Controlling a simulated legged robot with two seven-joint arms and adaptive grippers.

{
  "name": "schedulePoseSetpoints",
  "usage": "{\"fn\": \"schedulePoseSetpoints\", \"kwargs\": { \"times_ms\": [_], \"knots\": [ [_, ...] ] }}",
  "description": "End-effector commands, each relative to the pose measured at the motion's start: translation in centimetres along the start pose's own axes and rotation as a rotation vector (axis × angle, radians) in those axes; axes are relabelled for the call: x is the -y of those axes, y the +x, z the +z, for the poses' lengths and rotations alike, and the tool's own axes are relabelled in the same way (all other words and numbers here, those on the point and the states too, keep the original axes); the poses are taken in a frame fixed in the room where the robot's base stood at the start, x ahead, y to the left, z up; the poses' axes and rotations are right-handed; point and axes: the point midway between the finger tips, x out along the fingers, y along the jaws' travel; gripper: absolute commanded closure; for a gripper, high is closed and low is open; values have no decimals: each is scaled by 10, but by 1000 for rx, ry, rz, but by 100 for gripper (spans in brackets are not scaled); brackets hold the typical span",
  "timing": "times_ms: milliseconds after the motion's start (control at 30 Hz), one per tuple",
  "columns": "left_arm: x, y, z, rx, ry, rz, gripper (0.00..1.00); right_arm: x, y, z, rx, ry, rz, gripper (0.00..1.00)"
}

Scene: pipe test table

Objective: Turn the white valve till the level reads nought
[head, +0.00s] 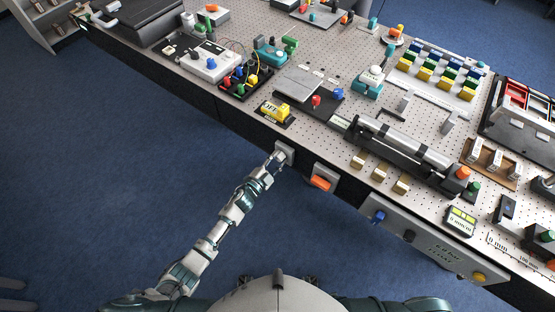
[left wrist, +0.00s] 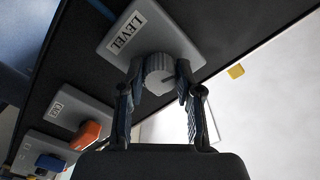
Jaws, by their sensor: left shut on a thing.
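The white valve (left wrist: 158,74) is a round, ribbed knob with a dark slot line, on a grey plate marked LEVEL (left wrist: 186,40) in the left wrist view. In the head view this plate (head: 285,151) is on the table's front face. My left gripper (head: 273,162) reaches it from below left. In the left wrist view my left gripper (left wrist: 159,82) has one finger on each side of the knob and is shut on it. A small yellow-green display (head: 462,219) stands at the table's right front; its reading is too small to tell. My right gripper is out of view.
An orange handle (head: 320,182) on its own plate sits just right of the valve; it also shows in the left wrist view (left wrist: 86,134). A grey panel with a blue knob (head: 378,216) is farther right. The pegboard table (head: 258,98) carries many devices. The blue floor in front is clear.

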Motion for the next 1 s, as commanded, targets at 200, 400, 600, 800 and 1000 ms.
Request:
{"fn": "schedulePoseSetpoints", "kwargs": {
  "times_ms": [200,400,600,800,1000],
  "knots": [
    [-3,-1,1,1,31,4,100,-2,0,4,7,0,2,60],
    [-3,-1,1,1,33,5,100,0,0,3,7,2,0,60],
    [-4,-1,1,1,32,6,61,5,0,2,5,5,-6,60],
    [-3,-1,1,1,32,4,40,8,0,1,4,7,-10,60],
    [-2,-2,1,1,32,3,40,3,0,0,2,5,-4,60]
  ]
}}
